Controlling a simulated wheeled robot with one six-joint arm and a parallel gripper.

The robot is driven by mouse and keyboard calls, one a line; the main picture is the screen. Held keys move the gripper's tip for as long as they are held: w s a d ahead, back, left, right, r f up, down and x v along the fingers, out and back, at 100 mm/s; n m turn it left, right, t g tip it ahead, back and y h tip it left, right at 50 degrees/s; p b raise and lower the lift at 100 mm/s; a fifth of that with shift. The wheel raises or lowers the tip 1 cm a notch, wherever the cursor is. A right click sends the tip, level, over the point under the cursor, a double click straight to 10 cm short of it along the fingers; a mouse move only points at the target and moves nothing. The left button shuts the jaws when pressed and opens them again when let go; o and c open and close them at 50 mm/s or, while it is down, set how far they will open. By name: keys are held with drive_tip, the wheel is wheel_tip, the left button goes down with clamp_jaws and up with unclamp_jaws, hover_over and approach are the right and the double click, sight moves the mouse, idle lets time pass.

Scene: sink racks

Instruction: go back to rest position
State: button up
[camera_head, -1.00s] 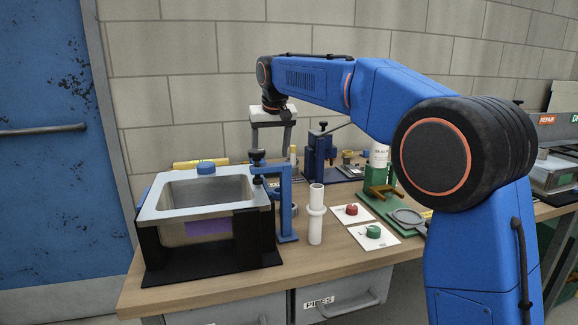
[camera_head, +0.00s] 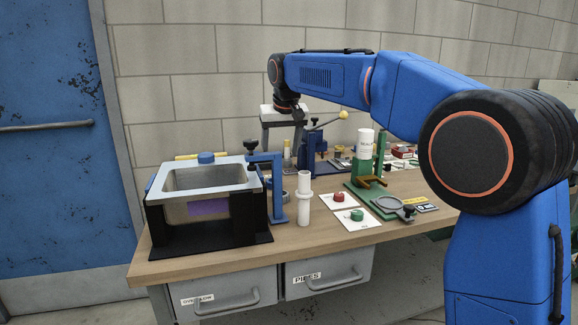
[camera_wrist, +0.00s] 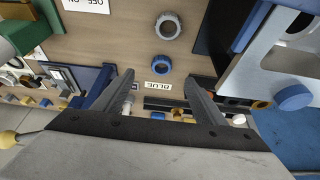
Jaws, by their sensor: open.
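My gripper (camera_head: 283,128) hangs at the end of my blue arm, above the back of the workbench (camera_head: 330,245), behind the white pipe. In the wrist view my gripper (camera_wrist: 160,90) has its two dark fingers spread wide with nothing between them. Below and between the fingers lie a "BLUE" label (camera_wrist: 169,86) and a grey-blue ring (camera_wrist: 161,65).
A metal sink (camera_head: 205,182) in a black stand fills the bench's left side, with a blue clamp (camera_head: 277,190) at its edge. A white pipe (camera_head: 304,200) stands upright. Red (camera_head: 338,197) and green (camera_head: 357,215) knobs sit on white cards. A green fixture (camera_head: 380,165) stands right.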

drive_tip(key=s+d+f+m, duration=0.1)
drive_tip(key=s+d+f, duration=0.1)
drive_tip(key=s+d, duration=0.9)
drive_tip(key=s+d+f, duration=0.3)
drive_tip(key=s+d, duration=0.8)
drive_tip(key=s, duration=0.1)
drive_tip(key=s+d+f+m, duration=0.1)
drive_tip(key=s+d+f, duration=0.3)
drive_tip(key=s+f, duration=0.4)
drive_tip(key=s+d+f+m+h, duration=0.1)
drive_tip(key=s+d+f, duration=0.4)
drive_tip(key=s+f, duration=0.4)
drive_tip(key=s, duration=0.6)
drive_tip(key=shift+d, duration=0.3)
drive_tip(key=shift+f, duration=0.1)
